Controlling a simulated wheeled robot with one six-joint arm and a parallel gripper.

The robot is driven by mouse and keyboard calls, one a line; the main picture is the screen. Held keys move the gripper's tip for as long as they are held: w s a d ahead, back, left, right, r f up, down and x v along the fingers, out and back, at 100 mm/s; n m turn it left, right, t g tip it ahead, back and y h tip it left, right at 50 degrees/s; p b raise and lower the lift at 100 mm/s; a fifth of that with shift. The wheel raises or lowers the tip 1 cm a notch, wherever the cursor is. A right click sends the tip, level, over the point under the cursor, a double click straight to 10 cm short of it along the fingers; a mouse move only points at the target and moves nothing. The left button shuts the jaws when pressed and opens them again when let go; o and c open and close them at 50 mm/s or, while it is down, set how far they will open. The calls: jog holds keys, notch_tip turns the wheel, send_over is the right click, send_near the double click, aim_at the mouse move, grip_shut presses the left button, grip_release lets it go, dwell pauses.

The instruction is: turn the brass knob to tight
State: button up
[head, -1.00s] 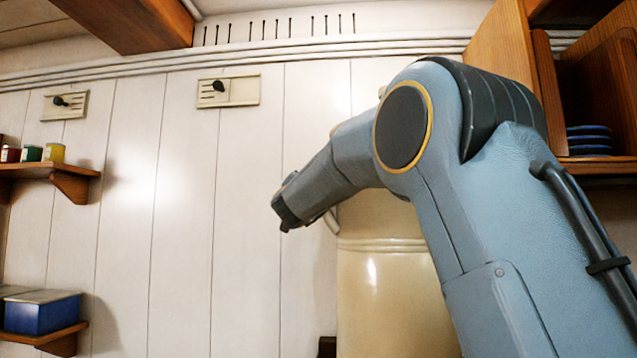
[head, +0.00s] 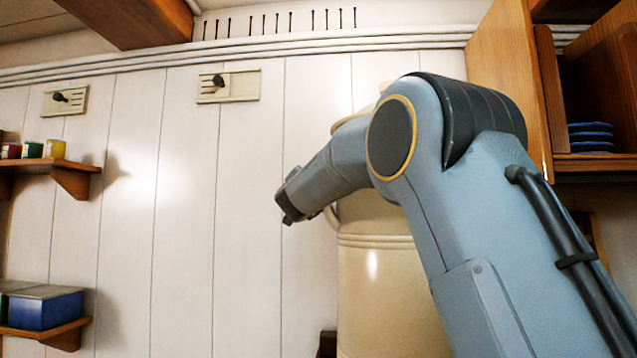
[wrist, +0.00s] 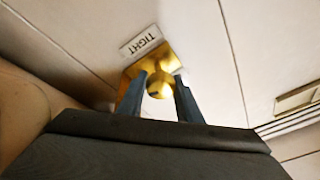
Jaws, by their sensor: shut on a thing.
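The brass knob (wrist: 159,84) shows in the wrist view, on a brass plate (wrist: 168,60) fixed to the white panelled wall. A white label (wrist: 141,41) reading TIGHT, upside down in this view, sits beside the plate. My gripper (wrist: 161,95) has its two fingers on either side of the knob and is shut on it. A small dark mark shows on the knob's face. In the head view my arm and the cream cylinder hide the knob.
A cream cylindrical tank (head: 375,280) stands close behind my arm. An open wooden cupboard (head: 590,165) is at the right. Wall shelves (head: 70,180) with tins are at the left. Two vent plates with black levers (head: 240,87) are on the wall.

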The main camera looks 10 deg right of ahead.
jog(key=shift+m, duration=0.5)
jog(key=m+g+h, duration=0.1)
jog(key=m, duration=0.2)
jog(key=shift+a+m, duration=0.1)
jog(key=shift+m, duration=0.3)
jog(key=m+g+h, duration=0.1)
jog(key=m, duration=0.3)
jog(key=m+g, duration=0.1)
jog(key=m, duration=0.1)
jog(key=m+p, duration=0.1)
jog(key=m, duration=0.1)
jog(key=shift+g+h, duration=0.3)
jog(key=shift+g, duration=0.1)
jog(key=m+g+p, duration=0.1)
jog(key=m, duration=0.3)
jog(key=shift+m, duration=0.3)
jog(key=o, duration=1)
